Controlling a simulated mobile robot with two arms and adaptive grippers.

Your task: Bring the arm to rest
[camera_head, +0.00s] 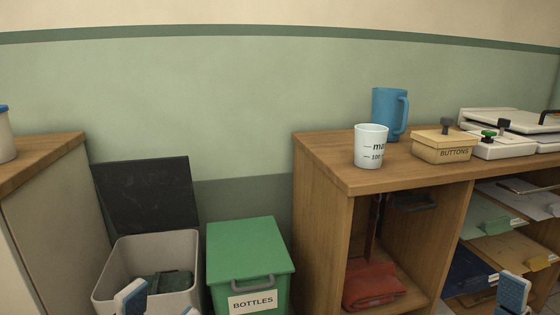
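My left gripper (160,304) shows at the bottom edge, in front of the open bin. One blue-and-white fingertip is clear and the tip of the other just shows, apart from it. My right gripper (478,302) is at the bottom right, in front of the shelf unit. One blue-and-white fingertip is clear there, and a pale tip shows to its left at the edge. Nothing shows between the fingers of either gripper. Most of both grippers and both arms are out of the frame.
The wooden shelf unit (325,147) bears a white measuring cup (370,146), a blue pitcher (388,112), a BUTTONS box (443,148) and a white device (505,146). A grey bin (115,272) with its black lid up stands beside a shut green BOTTLES bin (248,250). A cabinet (40,150) is left.

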